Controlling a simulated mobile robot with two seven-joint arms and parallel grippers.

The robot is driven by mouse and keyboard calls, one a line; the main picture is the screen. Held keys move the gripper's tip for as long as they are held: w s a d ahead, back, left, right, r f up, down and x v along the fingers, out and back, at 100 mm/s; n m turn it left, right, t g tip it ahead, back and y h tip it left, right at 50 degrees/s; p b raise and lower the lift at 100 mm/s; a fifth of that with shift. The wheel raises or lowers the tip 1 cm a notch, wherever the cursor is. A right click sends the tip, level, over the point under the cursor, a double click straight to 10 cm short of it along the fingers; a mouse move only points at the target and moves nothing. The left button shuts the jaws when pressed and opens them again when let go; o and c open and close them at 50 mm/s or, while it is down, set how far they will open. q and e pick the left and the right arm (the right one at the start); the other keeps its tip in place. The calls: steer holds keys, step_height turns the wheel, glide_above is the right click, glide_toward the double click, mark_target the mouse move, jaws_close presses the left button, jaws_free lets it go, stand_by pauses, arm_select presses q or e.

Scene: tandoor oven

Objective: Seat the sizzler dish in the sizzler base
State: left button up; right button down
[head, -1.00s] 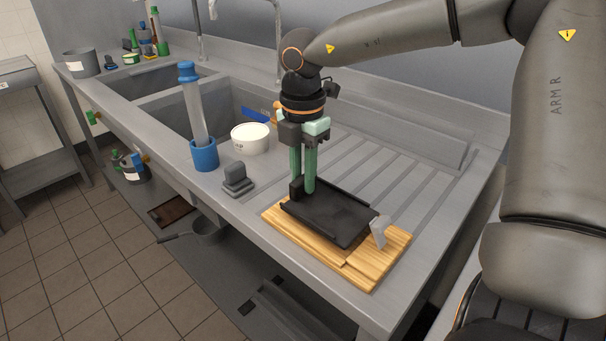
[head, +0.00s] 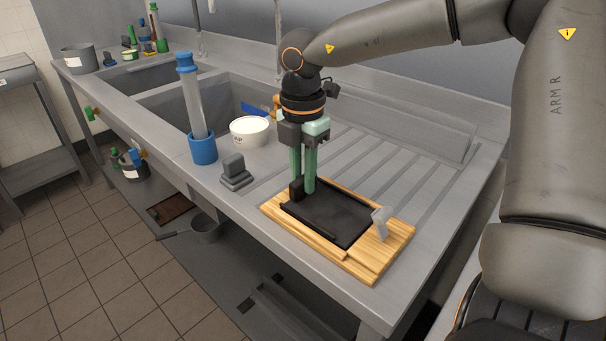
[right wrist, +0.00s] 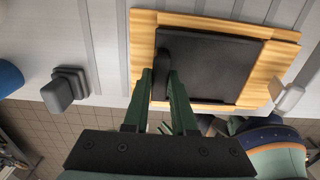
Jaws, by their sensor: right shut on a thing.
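The sizzler dish (head: 338,216) is a flat black rectangular plate with raised edges and a black block-like grip (head: 297,190) at its left end. It lies within the outline of the light wooden sizzler base (head: 372,262) and looks level; I cannot tell if it is fully down in the recess. My right gripper (head: 304,188) points down and is shut on the dish's grip. The right wrist view shows the dish (right wrist: 208,68) framed by wood of the base (right wrist: 283,52), with the gripper (right wrist: 162,78) at the grip. My left gripper is not in view.
A grey block (head: 235,170), a blue holder (head: 203,150) with a tall clear tube and a white bowl (head: 250,131) stand left of the base. A small light-grey piece (head: 381,222) stands at the base's right end. The ribbed drainboard (head: 410,170) behind is clear.

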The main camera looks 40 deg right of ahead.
steer(key=c, duration=0.8)
jaws_free()
steer(key=shift+c, duration=0.2)
steer(key=shift+o, duration=0.8)
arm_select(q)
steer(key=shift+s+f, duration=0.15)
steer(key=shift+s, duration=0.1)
arm_select(e)
steer(key=shift+o, duration=0.2)
steer(key=shift+r+p, duration=1.25)
steer(key=shift+r, duration=0.7)
steer(key=shift+r+p, duration=1.25)
steer(key=shift+r, duration=0.85)
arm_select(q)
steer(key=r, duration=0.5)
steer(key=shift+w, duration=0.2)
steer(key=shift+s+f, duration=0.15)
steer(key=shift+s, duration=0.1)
